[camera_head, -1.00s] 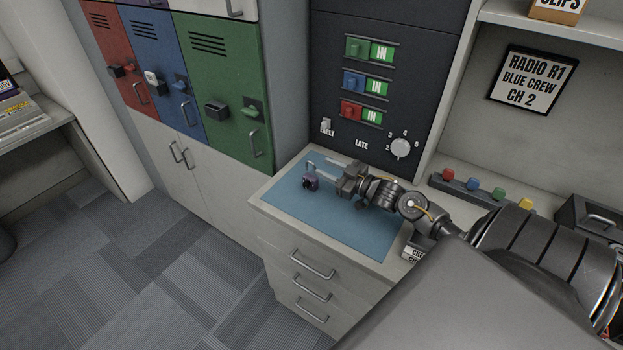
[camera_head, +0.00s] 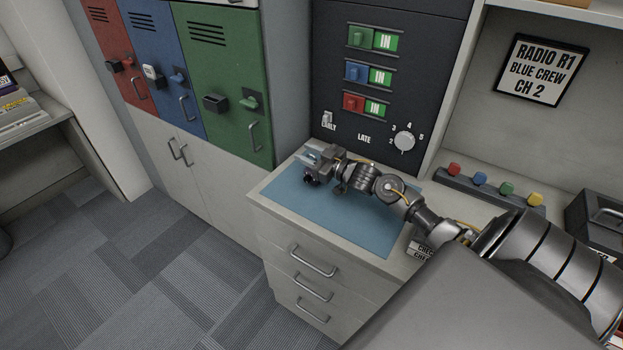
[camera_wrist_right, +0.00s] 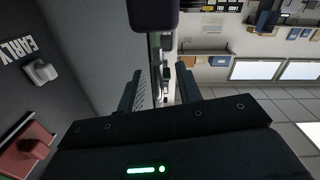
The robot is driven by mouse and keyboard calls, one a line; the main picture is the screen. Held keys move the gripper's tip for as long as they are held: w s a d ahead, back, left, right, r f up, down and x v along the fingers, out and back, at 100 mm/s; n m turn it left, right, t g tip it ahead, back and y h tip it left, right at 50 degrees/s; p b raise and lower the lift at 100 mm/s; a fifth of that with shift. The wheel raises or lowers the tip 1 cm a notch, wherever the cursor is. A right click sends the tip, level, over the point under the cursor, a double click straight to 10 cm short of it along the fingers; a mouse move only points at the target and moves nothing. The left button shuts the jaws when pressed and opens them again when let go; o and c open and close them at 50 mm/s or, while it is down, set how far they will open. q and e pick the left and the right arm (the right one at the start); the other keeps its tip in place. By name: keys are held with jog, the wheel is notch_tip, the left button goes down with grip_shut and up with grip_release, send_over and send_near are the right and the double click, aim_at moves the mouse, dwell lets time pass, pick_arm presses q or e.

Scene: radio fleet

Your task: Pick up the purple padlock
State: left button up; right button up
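The purple padlock (camera_head: 310,181) is a small dark shape near the left edge of the blue mat (camera_head: 345,215), partly hidden by my right gripper. In the right wrist view a dark purple block, apparently the padlock (camera_wrist_right: 153,14), shows at the top edge, cut off by the frame. My right gripper (camera_head: 315,160) is over the left part of the mat, right at the padlock. In the wrist view its two fingers (camera_wrist_right: 159,85) stand apart with a gap between them. I cannot tell whether they touch the padlock. My left gripper is not in view.
A dark panel with sliders and a dial (camera_head: 404,141) rises behind the mat. Red, blue and green lockers (camera_head: 225,75) stand to the left. A rack of coloured knobs (camera_head: 490,190) and a dark box (camera_head: 598,220) are at the right. The mat's front is clear.

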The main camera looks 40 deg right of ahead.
grip_shut()
jog(key=shift+r, duration=0.1)
dwell(1.2)
